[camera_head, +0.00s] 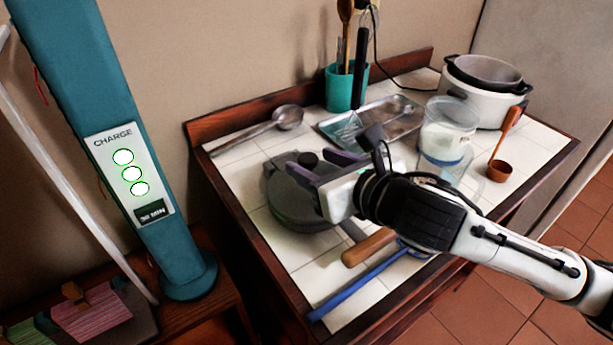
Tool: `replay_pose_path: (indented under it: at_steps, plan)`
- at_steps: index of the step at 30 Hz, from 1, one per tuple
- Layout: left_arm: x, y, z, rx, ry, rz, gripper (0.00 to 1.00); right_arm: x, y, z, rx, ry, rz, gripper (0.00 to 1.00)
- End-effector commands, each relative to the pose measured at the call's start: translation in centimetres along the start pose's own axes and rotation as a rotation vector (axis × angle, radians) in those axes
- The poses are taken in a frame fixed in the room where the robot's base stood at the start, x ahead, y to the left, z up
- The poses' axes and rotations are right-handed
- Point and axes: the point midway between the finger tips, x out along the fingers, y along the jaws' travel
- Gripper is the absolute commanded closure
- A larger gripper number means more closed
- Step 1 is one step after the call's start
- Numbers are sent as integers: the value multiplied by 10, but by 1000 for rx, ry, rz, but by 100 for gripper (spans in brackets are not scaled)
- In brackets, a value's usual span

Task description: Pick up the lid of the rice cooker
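The lid (290,212) is a dark grey disc with a round black knob (307,159), lying flat on the tiled counter. My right gripper (311,165) reaches in from the right over the lid. Its two dark fingers are apart, with the knob showing between their tips. I cannot tell whether the fingers touch the knob. The gripper body hides the lid's right part. The white rice cooker (480,108) stands uncovered at the back right, with a dark inner pot (486,72). My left gripper is not in view.
Behind the lid are a ladle (288,117), a teal utensil holder (345,90) and a metal tray (398,122). A glass jar (446,138) and copper scoop (499,171) stand right. A wooden handle (368,247) and blue stick (356,291) lie in front.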

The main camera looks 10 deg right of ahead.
Motion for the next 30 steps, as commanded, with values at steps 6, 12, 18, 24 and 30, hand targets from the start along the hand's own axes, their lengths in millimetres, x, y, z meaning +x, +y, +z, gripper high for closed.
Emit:
replay_pose_path:
  at_steps: [6, 12, 18, 24, 30]
  plan:
    - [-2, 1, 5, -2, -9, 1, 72, 0, 0, 0, 0, 1, 0, 87]
    - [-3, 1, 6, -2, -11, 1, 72, 0, 0, 1, 0, -3, 0, 100]
    - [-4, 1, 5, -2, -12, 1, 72, -2, 0, 7, -1, -5, 0, 100]
    - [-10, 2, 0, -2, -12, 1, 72, -16, 0, 42, -2, -11, -1, 100]
    - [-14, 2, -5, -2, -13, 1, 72, -31, 0, 76, -3, -9, -1, 100]
